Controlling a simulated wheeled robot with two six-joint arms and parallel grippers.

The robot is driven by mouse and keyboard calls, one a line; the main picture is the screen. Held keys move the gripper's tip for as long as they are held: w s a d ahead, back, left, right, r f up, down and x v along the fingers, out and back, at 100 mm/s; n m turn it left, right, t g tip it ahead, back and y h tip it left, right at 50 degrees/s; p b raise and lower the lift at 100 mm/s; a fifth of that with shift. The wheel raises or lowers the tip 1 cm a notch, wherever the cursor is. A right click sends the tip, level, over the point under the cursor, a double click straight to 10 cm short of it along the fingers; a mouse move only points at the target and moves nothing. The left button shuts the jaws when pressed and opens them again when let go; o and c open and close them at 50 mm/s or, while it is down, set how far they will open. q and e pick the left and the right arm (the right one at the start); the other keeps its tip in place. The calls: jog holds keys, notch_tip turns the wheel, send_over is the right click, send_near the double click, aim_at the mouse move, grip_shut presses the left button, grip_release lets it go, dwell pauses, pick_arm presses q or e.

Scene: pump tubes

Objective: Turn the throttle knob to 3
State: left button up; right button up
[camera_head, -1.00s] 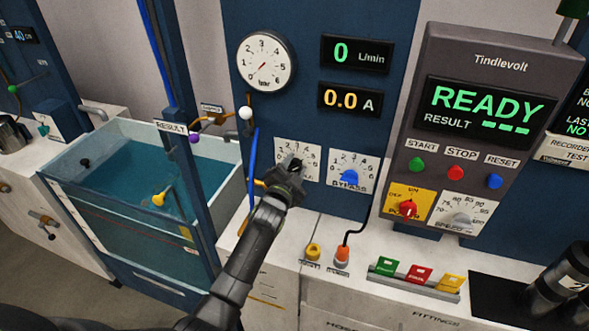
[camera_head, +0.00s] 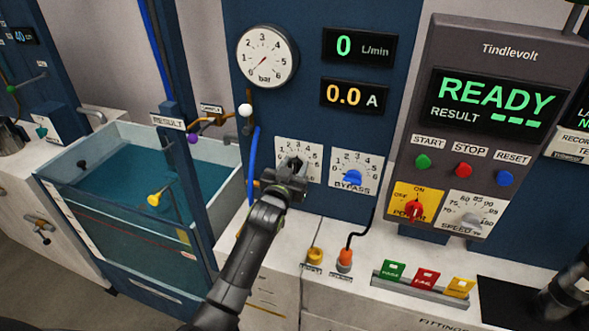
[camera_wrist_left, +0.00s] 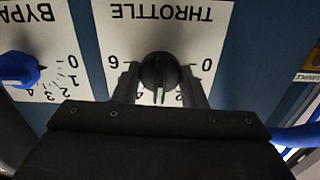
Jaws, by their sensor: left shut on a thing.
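The throttle plate (camera_head: 312,172) is a white dial card on the blue panel. In the left wrist view it appears upside down, with THROTTLE (camera_wrist_left: 160,13) printed on it. The black throttle knob (camera_wrist_left: 160,68) carries a white pointer line, which points down in that view, towards the top of the dial. A 0, a 6 and part of a 4 show; the digit at the pointer is hidden by my gripper. My left gripper (camera_head: 293,168) is at the knob, its fingers (camera_wrist_left: 160,87) on both sides, shut on it.
The bypass plate with its blue knob (camera_head: 350,177) is close to the right of the throttle. A blue hose (camera_head: 252,165) hangs to the left. The pressure gauge (camera_head: 266,57) is above. The display reads READY (camera_head: 496,95); flow (camera_head: 357,48) reads 0.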

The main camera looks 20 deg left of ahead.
pick_arm(q)
jog(key=shift+f+n, duration=0.1)
jog(key=shift+n, duration=0.2)
dwell(0.4)
jog(key=o, duration=1)
jog(key=shift+s, duration=0.1)
jog(key=s+b, duration=0.1)
jog(key=s, duration=0.4)
jog(key=s+b, duration=0.1)
jog(key=s, duration=0.5)
jog(key=s+b, duration=0.1)
jog(key=s, duration=0.5)
jog(key=shift+s+a, duration=0.15)
jog(key=shift+a, duration=0.15)
